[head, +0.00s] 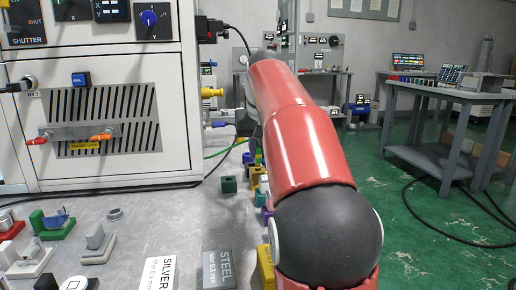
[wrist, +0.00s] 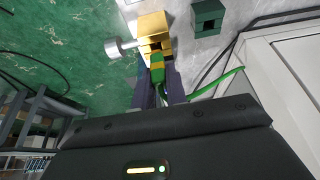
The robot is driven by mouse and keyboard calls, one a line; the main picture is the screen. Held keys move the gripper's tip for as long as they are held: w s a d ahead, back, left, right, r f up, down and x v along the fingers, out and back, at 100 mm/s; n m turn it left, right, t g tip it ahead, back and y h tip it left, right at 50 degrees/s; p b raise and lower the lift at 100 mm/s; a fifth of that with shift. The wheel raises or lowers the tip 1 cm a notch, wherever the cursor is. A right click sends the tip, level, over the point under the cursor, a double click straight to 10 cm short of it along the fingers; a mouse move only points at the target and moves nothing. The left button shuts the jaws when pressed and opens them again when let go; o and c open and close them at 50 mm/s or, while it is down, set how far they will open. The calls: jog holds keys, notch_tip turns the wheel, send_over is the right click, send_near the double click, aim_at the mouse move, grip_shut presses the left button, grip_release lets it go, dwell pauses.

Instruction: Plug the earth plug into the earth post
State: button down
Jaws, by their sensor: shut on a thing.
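My gripper (wrist: 160,82) is shut on the earth plug (wrist: 157,68), a green and yellow striped body between two dark fingers. A green cable (wrist: 222,84) runs off from beside the fingers to the right in the wrist view. The green cable also shows left of my arm in the head view (head: 220,151). My red arm hides most of my gripper in the head view. I cannot pick out the earth post for certain in either view. Beyond the plug's tip in the wrist view is a gold block (wrist: 154,25); I cannot tell whether they touch.
A pale metal knob (wrist: 117,50) sticks out beside the gold block. A dark green block (head: 229,184) stands on the grey bench (head: 150,215). Several small parts fill the bench front.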

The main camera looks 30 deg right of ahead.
jog(key=shift+f+b, duration=0.6)
jog(key=shift+f, duration=0.3)
jog(key=c, duration=1.3)
grip_release()
jog(key=shift+c, duration=0.2)
jog(key=shift+r+p, duration=1.85)
jog(key=shift+p, duration=0.1)
jog(key=shift+s+f, duration=0.1)
